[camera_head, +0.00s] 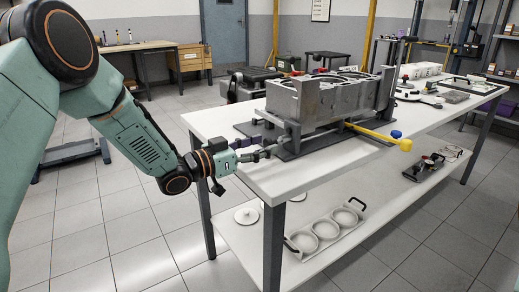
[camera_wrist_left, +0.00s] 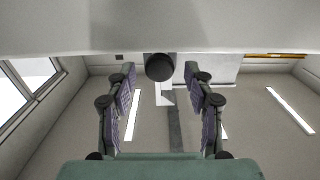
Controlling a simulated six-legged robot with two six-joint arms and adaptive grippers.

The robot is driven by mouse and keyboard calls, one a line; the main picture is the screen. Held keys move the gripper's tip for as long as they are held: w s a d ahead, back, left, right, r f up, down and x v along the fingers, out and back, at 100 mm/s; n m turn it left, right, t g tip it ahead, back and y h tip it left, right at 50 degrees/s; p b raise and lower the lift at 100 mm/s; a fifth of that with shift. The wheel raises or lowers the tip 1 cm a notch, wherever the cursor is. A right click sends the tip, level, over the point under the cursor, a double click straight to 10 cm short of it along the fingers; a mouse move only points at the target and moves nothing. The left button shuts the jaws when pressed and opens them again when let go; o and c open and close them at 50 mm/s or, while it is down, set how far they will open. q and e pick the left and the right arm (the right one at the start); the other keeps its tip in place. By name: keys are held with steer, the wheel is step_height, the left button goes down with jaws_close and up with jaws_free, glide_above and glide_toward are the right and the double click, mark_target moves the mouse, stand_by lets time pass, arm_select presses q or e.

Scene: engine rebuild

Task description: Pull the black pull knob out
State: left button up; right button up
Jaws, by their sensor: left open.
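The black pull knob (camera_wrist_left: 159,66) shows in the left wrist view as a dark round end in front of a pale surface. It lies between the two finger lines, just beyond the fingertips, with gaps on both sides. My left gripper (camera_wrist_left: 160,82) is open and empty around that line. In the head view my left gripper (camera_head: 262,149) comes in from the left at the near left corner of the white workbench, beside the grey engine block (camera_head: 325,98). There I cannot make the knob out clearly against the fingers and fixture. My right gripper is in neither view.
The engine block stands on a dark fixture on the white workbench (camera_head: 330,168). A yellow bar (camera_head: 375,135) and a blue knob (camera_head: 396,134) project from the fixture's near right side. The lower shelf holds a tray with round openings (camera_head: 327,231). Floor in front is clear.

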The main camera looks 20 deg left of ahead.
arm_select(q)
steer(key=shift+d, duration=0.1)
steer(key=shift+w, duration=0.1)
jaws_close()
stand_by(0.4)
